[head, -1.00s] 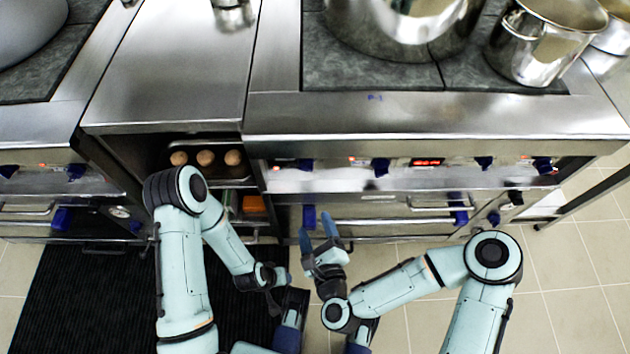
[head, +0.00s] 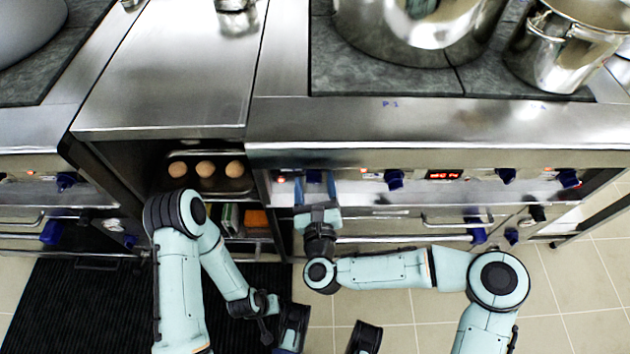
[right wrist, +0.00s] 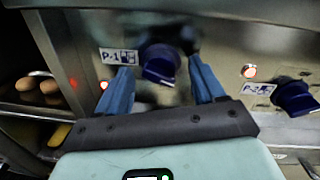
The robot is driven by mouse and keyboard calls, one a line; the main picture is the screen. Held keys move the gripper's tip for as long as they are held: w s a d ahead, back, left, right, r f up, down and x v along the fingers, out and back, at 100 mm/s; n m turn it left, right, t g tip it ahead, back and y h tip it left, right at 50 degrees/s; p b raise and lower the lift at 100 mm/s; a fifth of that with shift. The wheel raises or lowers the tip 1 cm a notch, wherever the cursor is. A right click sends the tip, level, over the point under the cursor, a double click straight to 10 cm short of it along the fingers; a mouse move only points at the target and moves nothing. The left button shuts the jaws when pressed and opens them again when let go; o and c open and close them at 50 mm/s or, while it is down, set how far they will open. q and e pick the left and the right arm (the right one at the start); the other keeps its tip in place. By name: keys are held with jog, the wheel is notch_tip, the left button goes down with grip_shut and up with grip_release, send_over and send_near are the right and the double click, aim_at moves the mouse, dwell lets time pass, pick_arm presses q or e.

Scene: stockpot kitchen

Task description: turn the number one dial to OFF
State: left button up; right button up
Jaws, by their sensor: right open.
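The number one dial (right wrist: 160,63) is a dark blue knob beside a P-1 label (right wrist: 118,56) in the right wrist view. My right gripper (right wrist: 160,70) is open, with one blue finger on each side of this dial. No clear contact shows, and the dial's setting cannot be read. In the head view my right gripper (head: 321,180) is at the stove's front panel, where its blue fingers and the dial are hard to tell apart. My left arm (head: 232,268) is folded low at the left; its gripper's jaws are not clear.
A P-2 dial (right wrist: 295,97) sits to the right, also in the head view (head: 394,180). An oven handle bar (head: 450,222) runs below. A shelf with brown round items (head: 205,169) is left of the panel. Large steel pots (head: 565,55) stand on top.

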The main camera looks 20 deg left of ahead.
jog(key=shift+w+a, duration=0.2)
jog(key=shift+w, duration=0.35)
